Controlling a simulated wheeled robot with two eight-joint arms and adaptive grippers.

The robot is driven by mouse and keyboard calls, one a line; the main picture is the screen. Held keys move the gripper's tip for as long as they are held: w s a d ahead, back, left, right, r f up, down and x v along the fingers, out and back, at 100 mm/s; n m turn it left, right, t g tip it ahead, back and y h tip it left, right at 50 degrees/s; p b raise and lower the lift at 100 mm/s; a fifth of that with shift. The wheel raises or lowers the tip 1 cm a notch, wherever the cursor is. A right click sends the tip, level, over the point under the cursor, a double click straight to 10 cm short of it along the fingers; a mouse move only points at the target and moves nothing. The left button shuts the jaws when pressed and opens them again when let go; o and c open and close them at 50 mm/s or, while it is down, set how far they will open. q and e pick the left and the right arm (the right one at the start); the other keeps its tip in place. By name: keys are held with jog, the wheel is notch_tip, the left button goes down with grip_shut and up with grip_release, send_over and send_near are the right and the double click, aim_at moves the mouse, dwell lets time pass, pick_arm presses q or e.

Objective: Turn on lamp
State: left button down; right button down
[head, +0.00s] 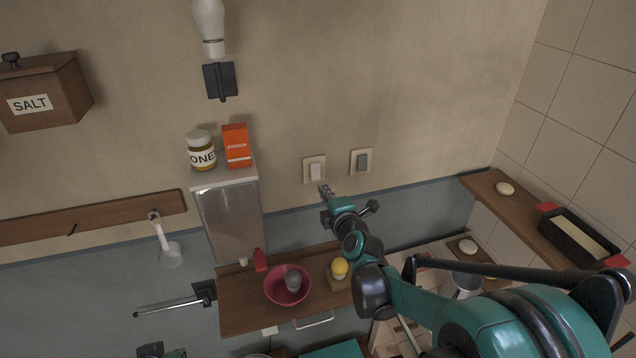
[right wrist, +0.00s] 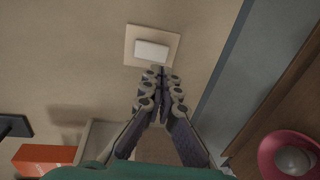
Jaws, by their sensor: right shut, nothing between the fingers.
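A white bulb lamp (head: 209,22) hangs on the wall at the top of the head view, above a dark bracket; it looks unlit. Two switches are on the wall: a white one (head: 315,171) and a dark one (head: 362,162) to its right, each on a pale plate. My right gripper (head: 325,189) is shut and empty just below the white switch. In the right wrist view the closed fingertips (right wrist: 160,72) are at the lower edge of the white switch (right wrist: 152,50); I cannot tell whether they touch it.
A metal box (head: 230,222) holds a honey jar (head: 202,155) and an orange carton (head: 236,145) left of the switches. The wall around the switches is clear.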

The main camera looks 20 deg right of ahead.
aim_at(315, 178)
jog(key=w, duration=0.4)
jog(key=w+f, duration=0.1)
jog(key=w, duration=0.1)
jog(key=shift+a, duration=0.1)
jog(key=shift+w+f+b, duration=0.25)
jog(key=shift+w+b, duration=0.05)
jog(key=shift+b, duration=0.2)
jog(key=shift+r, duration=0.1)
